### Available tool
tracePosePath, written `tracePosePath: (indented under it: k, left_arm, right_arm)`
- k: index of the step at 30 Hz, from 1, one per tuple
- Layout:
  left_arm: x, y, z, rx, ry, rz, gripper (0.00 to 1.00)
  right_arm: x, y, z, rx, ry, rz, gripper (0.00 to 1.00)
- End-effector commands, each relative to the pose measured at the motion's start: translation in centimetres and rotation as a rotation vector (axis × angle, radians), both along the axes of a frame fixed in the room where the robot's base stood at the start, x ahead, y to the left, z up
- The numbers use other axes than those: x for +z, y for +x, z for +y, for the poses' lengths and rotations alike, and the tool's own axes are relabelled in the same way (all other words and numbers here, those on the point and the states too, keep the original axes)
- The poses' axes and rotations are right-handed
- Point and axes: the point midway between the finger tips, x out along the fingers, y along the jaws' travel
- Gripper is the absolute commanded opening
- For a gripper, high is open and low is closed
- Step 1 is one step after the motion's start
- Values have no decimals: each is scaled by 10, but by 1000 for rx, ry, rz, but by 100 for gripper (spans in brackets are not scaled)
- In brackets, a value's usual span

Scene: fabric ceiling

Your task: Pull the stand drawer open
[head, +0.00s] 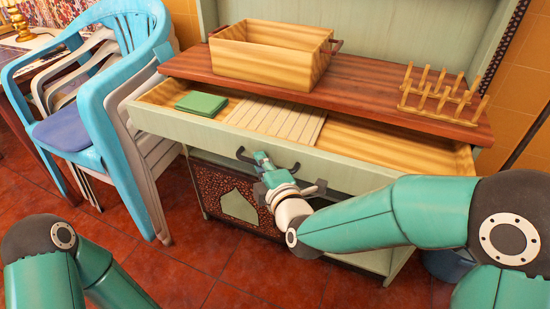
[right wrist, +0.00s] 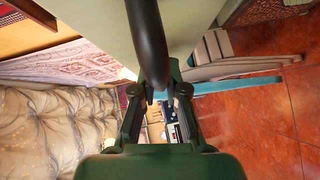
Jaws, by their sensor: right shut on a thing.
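The stand drawer (head: 350,171) is pulled out from under the wooden top of the pale green stand, and its inside shows. A green folded item (head: 201,103) and a slatted wooden board (head: 276,119) lie in it. My right gripper (head: 262,159) is at the dark curved handle (head: 283,168) on the drawer front. In the right wrist view the dark handle (right wrist: 147,45) runs down between the fingers of my right gripper (right wrist: 159,92), which is shut on it. My left arm shows at the lower left of the head view, but its gripper is out of view.
A wooden crate (head: 270,57) and a peg rack (head: 443,97) stand on the stand's top (head: 365,90). Stacked chairs, the front one blue (head: 95,105), stand close to the drawer's left end. Red tiled floor (head: 200,257) is clear in front.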

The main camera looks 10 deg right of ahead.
Motion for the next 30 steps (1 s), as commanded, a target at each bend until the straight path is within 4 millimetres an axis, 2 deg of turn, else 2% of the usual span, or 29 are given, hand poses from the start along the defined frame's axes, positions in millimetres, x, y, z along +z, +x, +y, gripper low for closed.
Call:
tracePosePath:
  k: [3, 9, 23, 24, 25, 30]
  left_arm:
    - [-3, 0, 0, 0, 0, -1, 37]
    - [-4, 0, 0, 0, 0, 0, 37]
    - [-5, 0, 0, 0, 0, 0, 37]
    - [-5, 0, 0, 0, 0, 0, 37]
    - [-5, 0, 0, 0, 0, 0, 37]
    - [-5, 0, 0, 0, 0, 0, 37]
  right_arm:
    - [-5, -17, 10, -3, 2, 13, 0]
    - [-5, -34, 23, 2, 1, 15, 0]
    - [-6, -38, 27, 5, 2, 19, 0]
    - [-7, -38, 27, 5, 2, 19, 19]
    - [-6, -38, 27, 5, 2, 19, 24]
    - [-4, -37, 28, 9, 3, 13, 24]
